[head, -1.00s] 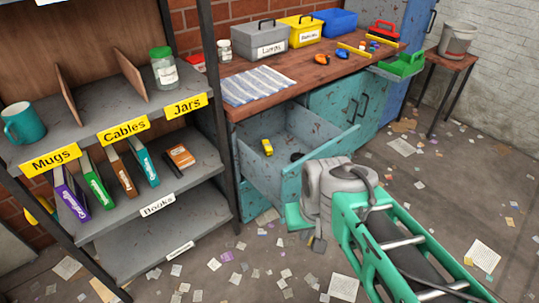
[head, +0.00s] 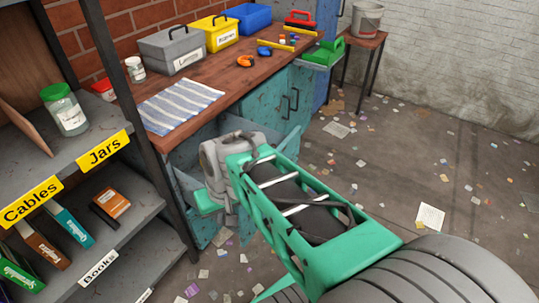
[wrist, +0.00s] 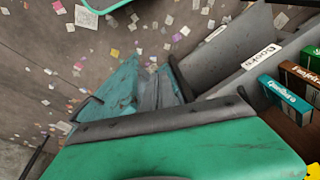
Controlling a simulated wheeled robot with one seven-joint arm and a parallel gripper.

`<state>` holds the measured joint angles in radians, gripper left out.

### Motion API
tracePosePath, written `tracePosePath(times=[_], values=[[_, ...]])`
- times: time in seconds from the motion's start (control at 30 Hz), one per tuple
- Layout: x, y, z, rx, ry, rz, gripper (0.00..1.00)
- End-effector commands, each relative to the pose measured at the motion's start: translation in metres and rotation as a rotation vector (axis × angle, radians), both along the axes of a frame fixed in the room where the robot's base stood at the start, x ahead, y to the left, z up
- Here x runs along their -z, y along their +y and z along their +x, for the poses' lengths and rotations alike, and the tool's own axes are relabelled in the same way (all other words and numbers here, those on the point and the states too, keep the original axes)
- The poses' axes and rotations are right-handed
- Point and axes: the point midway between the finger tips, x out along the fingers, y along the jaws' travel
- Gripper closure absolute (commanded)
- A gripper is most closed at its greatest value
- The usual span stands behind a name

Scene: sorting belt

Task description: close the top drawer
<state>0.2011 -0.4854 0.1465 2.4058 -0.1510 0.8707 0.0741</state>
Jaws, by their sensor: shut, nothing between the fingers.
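The top drawer (head: 291,141) of the teal workbench stands open in the head view. Only its right front corner and part of its left side show, because my arm covers the middle and its contents. My gripper (head: 207,203) is in front of the drawer, low and left, with its green body partly hidden behind my grey wrist. In the wrist view my gripper (wrist: 157,122) fills the bottom edge, shut and empty, with a worn teal panel (wrist: 118,92) beyond it. I cannot tell whether it touches the drawer.
A shelf unit (head: 150,212) with books and a jar (head: 65,108) stands close on the left. The wooden worktop (head: 215,92) holds bins, a striped cloth (head: 178,105) and small tools. A stool (head: 362,42) with a bucket is behind. The littered floor on the right is open.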

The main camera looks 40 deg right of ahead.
Motion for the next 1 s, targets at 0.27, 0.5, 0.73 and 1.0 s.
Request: tracePosePath(times=[0.27,0.5,0.73,1.0], values=[[-0.018,-0.132,0.03,0.497,-0.073,0.34,1.0],[-0.04,-0.247,-0.012,0.857,-0.257,0.633,1.0],[-0.044,-0.275,-0.032,0.945,-0.334,0.718,1.0],[-0.01,-0.261,0.002,0.941,-0.331,0.717,1.0]])
